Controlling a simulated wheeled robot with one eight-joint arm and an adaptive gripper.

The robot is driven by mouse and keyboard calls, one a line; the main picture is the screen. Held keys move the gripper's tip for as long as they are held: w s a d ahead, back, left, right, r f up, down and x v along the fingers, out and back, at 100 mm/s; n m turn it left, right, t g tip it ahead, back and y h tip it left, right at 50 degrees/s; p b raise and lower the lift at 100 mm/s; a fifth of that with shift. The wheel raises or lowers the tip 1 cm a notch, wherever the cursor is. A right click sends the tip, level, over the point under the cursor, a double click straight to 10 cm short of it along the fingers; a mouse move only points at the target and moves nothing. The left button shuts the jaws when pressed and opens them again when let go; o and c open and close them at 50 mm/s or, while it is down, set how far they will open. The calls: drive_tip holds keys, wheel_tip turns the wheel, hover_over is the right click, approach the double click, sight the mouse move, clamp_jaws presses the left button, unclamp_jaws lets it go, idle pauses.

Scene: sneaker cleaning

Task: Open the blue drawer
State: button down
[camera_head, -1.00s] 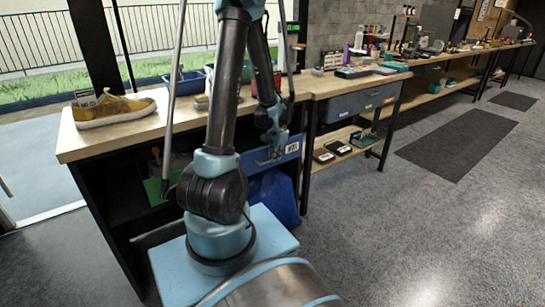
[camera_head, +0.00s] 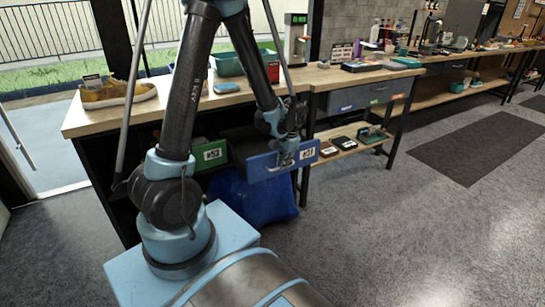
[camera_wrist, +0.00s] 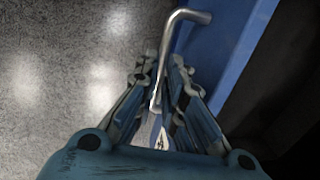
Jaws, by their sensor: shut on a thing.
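The blue drawer (camera_head: 262,167) is partly out of the bench in the head view. Its blue front with a white label stands forward of the bench, and a dark drawer body shows behind it. My gripper (camera_head: 286,153) is at the drawer front. In the wrist view the blue drawer front (camera_wrist: 228,50) runs along the right, with a dark area behind it. A bent metal handle (camera_wrist: 172,35) comes down between the fingers of my gripper (camera_wrist: 163,72), which are shut on it. The drawer's inside is mostly hidden.
A green drawer front (camera_head: 211,154) sits left of the blue drawer. A blue bag (camera_head: 250,198) is on the floor below. The wooden bench top (camera_head: 105,117) carries a tan sneaker (camera_head: 117,92) and a teal basket (camera_head: 228,63). The grey floor (camera_head: 350,235) at the right is clear.

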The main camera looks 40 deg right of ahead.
drive_tip(key=shift+s+d, duration=0.15)
drive_tip(key=shift+s, duration=1.3)
drive_tip(key=c, duration=1.7)
unclamp_jaws()
drive_tip(key=shift+s+a+r, duration=0.15)
drive_tip(key=shift+s+r, duration=0.15)
drive_tip(key=shift+r, duration=1.65)
drive_tip(key=shift+s+a+r, duration=0.15)
drive_tip(key=shift+s+r, duration=0.2)
drive_tip(key=shift+r, duration=1.6)
drive_tip(key=shift+s+a+r, duration=0.15)
drive_tip(key=shift+s+r, duration=0.15)
drive_tip(key=shift+r, duration=1.65)
